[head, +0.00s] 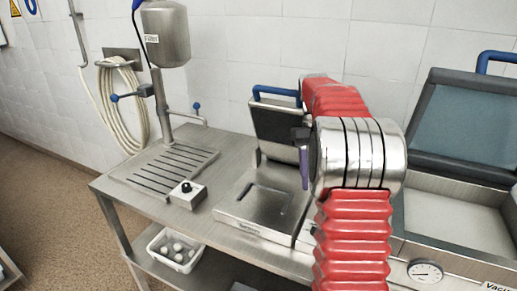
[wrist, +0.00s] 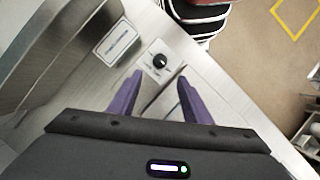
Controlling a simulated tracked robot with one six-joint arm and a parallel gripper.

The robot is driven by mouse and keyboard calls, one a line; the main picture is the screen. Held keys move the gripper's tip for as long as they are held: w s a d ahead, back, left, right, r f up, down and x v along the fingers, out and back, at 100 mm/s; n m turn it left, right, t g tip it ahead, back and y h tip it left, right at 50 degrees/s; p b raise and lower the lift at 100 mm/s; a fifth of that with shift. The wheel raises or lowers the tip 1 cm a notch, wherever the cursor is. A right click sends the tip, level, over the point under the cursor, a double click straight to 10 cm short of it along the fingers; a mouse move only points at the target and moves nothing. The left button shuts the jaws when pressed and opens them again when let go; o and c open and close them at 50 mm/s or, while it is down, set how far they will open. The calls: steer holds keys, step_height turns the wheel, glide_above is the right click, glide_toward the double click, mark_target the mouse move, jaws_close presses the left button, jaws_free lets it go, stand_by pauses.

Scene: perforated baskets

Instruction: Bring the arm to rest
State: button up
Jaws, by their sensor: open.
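My gripper (head: 304,168) shows in the head view at the left of my silver wrist joint, in front of the open press-like machine (head: 268,200) with a blue handle. Only part of its purple fingers shows there; the rest is hidden by my arm. In the wrist view the two purple fingers of my gripper (wrist: 156,92) stand apart with nothing between them. Beyond them lies a steel surface with a black knob (wrist: 160,61) and a white label (wrist: 117,40).
A white basket (head: 174,250) with several round items sits below.

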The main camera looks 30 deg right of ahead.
steer(key=s+a+r+n+t+h, duration=0.15)
steer(key=a+r, duration=0.25)
steer(key=a, duration=0.5)
steer(key=s+a+f+n+t, duration=0.1)
steer(key=s+a+f+t, duration=0.1)
steer(key=s+a+t, duration=0.2)
steer(key=s+a+f+n+t, duration=0.1)
steer(key=s+a+t, duration=0.3)
steer(key=s+a, duration=0.6)
steer(key=a+f, duration=0.1)
steer(key=a, duration=0.5)
steer(key=shift+s+a+f, duration=0.2)
steer(key=shift+s+f, duration=0.1)
steer(key=shift+f, duration=0.05)
steer(key=shift+t, duration=0.25)
